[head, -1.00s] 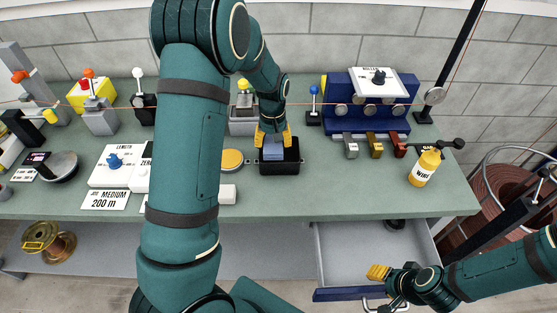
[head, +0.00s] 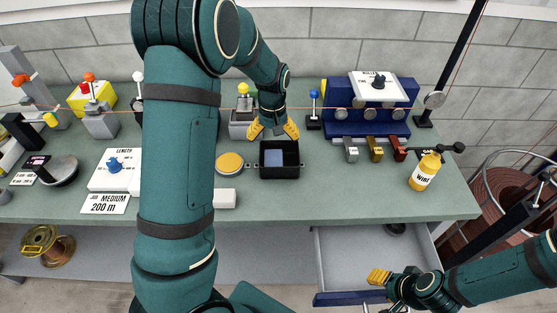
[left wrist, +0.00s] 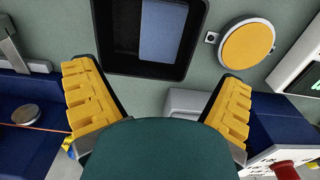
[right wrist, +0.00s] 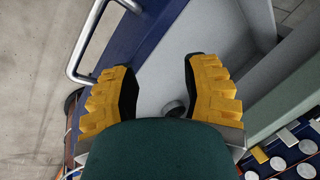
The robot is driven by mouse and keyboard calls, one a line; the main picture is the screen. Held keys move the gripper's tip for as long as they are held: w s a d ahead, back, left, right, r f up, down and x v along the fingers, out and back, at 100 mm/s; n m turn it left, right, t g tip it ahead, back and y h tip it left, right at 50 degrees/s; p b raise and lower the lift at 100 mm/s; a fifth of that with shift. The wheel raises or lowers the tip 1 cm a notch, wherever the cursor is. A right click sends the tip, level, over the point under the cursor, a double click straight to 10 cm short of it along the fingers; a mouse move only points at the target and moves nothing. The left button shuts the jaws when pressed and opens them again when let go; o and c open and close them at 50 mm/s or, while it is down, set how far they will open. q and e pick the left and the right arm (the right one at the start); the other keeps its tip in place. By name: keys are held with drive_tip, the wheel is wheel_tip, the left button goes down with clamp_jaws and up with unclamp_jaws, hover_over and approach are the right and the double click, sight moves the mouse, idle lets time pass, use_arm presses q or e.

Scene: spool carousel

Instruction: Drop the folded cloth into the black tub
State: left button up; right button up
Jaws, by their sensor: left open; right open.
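The folded cloth (head: 273,159) is a small blue-grey block lying inside the black tub (head: 298,172) on the green bench. In the left wrist view the cloth (left wrist: 162,30) lies on the tub's floor, inside the rim of the tub (left wrist: 112,62). My left gripper (head: 273,132) is open and empty, just behind the tub and apart from the cloth. It also shows spread wide in the left wrist view (left wrist: 155,105). My right gripper (head: 378,276) is open and empty over the front edge of the open drawer. Its fingers show apart in the right wrist view (right wrist: 160,90).
The open drawer (head: 345,255) holds a dark round thing. A yellow disc (head: 229,163) lies left of the tub. A blue roller unit (head: 350,125) and a yellow wire bottle (head: 425,170) stand to the right. A thin red wire runs above the bench.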

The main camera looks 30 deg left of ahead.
use_arm(q)
wheel_tip(320, 180, up, 8)
drive_tip(key=shift+r, duration=0.15)
idle(0.6)
